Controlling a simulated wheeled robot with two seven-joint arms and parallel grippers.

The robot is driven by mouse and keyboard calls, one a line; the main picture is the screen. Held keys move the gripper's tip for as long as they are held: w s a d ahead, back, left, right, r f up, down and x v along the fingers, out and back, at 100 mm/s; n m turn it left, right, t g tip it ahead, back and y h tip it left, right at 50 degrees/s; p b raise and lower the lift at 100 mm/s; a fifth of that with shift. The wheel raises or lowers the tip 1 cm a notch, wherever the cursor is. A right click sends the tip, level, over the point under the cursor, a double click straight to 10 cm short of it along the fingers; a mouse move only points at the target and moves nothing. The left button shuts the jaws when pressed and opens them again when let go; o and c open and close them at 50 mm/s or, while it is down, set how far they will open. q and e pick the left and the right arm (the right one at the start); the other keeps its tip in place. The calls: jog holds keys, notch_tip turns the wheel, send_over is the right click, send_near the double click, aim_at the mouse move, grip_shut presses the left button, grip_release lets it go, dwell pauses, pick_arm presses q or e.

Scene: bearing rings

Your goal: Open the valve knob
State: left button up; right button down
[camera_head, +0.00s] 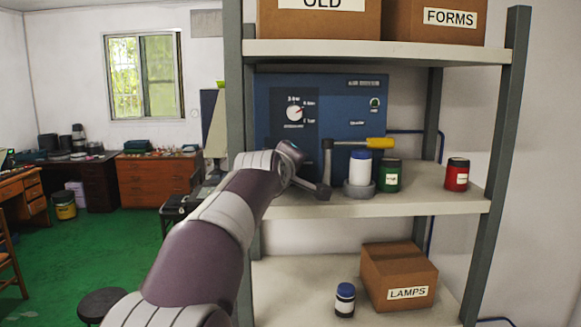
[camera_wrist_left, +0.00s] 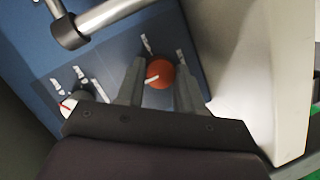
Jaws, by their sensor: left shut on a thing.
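In the left wrist view an orange-red round knob (camera_wrist_left: 160,74) with a white pointer line sits on the blue panel (camera_wrist_left: 30,55). My left gripper (camera_wrist_left: 160,66) is shut on this knob, one finger on each side of it. The blue panel (camera_head: 345,95) stands on the middle shelf in the head view and carries a white dial (camera_head: 294,112) with a red pointer. In the head view my arm hides the knob and the left fingers cannot be made out. My right gripper is not in view.
A grey metal bar with a yellow grip (camera_head: 380,143) stands before the panel. A white jar (camera_head: 360,170) in a grey ring, a green jar (camera_head: 389,176) and a red jar (camera_head: 457,174) stand on the shelf (camera_head: 430,200). A shelf post (camera_head: 235,100) is close to my arm.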

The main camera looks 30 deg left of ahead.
pick_arm(q)
jog(key=shift+m+g, duration=0.3)
jog(key=shift+m, duration=0.3)
jog(key=shift+d+m, duration=0.1)
jog(key=shift+m, duration=0.5)
jog(key=m+g+y+b, duration=0.1)
jog(key=m+g+y, duration=0.1)
jog(key=m, duration=0.1)
jog(key=shift+w+d+m, duration=0.1)
jog(key=shift+m, duration=0.3)
jog(key=m+g+y+b, duration=0.1)
jog(key=m+y, duration=0.1)
jog(key=m, duration=0.1)
jog(key=shift+d+m, duration=0.1)
jog(key=shift+m, duration=0.3)
jog(key=shift+w+m+g+y+b, duration=0.1)
jog(key=shift+m+g+y+b, duration=0.2)
jog(key=shift+m+y+b, duration=0.85)
jog(key=shift+m+p, duration=0.45)
jog(key=shift+p, duration=0.1)
jog(key=o, duration=1)
jog(key=shift+o, duration=0.2)
